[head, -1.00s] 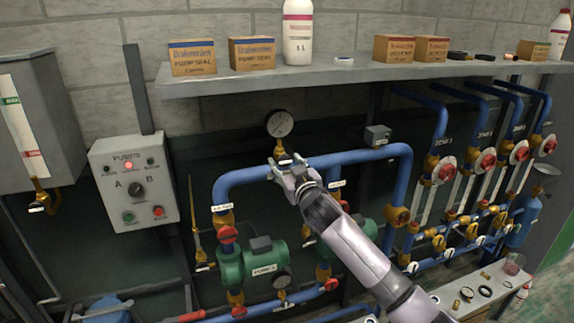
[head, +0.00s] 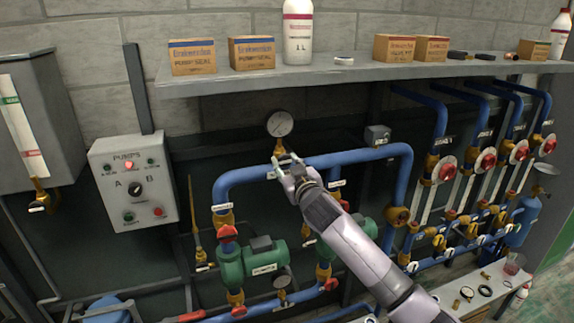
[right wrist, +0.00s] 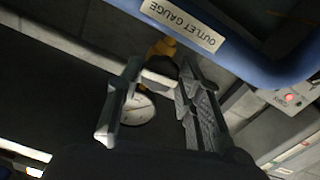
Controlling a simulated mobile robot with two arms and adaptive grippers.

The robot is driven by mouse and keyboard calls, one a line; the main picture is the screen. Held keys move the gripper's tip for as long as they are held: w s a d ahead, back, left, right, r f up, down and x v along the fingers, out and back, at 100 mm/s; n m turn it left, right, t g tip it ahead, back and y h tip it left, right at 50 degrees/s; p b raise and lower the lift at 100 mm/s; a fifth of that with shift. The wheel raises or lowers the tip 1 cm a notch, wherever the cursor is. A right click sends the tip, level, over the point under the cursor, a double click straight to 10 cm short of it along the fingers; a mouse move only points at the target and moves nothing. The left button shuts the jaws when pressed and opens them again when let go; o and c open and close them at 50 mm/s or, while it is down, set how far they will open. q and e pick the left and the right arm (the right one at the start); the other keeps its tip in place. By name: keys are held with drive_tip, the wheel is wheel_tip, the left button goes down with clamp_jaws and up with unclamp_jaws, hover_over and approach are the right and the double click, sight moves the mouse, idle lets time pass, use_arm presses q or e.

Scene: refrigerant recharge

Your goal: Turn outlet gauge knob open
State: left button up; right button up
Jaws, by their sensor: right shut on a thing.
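The outlet gauge (head: 280,124) is a round white dial on a brass stem above the blue outlet pipe (head: 345,157). In the right wrist view, the dial (right wrist: 138,108) shows partly behind the fingers, near the "OUTLET GAUGE" label (right wrist: 183,24). Its knob (right wrist: 158,78) is a pale flat handle by the brass fitting (right wrist: 161,48). My right gripper (head: 285,165) is at the stem just below the dial. In the right wrist view its two fingers (right wrist: 160,95) are shut on the knob. My left gripper is not in view.
A shelf (head: 350,77) with boxes and bottles runs above the gauge. The pump panel (head: 134,182) is to the left. Green pumps (head: 250,262) stand below the pipe. Red-wheeled valves (head: 443,171) line the right side.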

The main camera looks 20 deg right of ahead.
drive_tip(key=n, duration=0.8)
drive_tip(key=shift+d+n, duration=0.1)
drive_tip(key=shift+n, duration=0.3)
drive_tip(key=n, duration=0.4)
drive_tip(key=shift+n, duration=2.1)
drive_tip(key=o, duration=1.2)
drive_tip(key=shift+c, duration=0.2)
drive_tip(key=shift+s, duration=0.1)
